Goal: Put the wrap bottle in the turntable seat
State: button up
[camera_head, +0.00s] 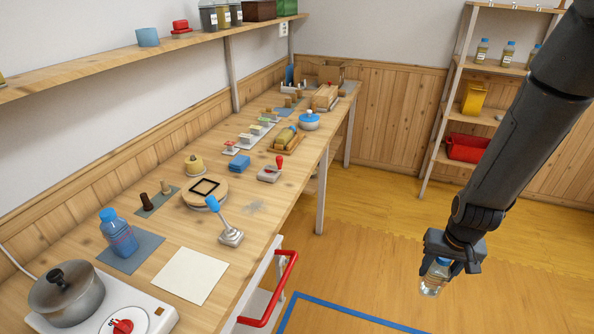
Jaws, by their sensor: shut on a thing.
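My gripper (452,262) is at the lower right, pointing down, and is shut on a small clear bottle, taken here as the wrap bottle (431,284). Its upper part is partly hidden by the fingers. It hangs over the wooden floor, well to the right of the workbench. The turntable (191,199) is a round wooden disc on the bench. Its seat is a black square frame (205,187) on top, and it looks empty.
On the bench (240,240), a blue bottle (118,233) stands on a blue mat, near a pot (66,291). A blue-handled tool (228,229) stands close to the turntable. A red handle (273,290) sticks out at the bench front. Shelves (494,112) with jars stand behind right.

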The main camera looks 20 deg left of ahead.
aim_at(204, 187)
jog(key=z, duration=0.65)
jog(key=i, duration=1.65)
jog(key=u, duration=2.7)
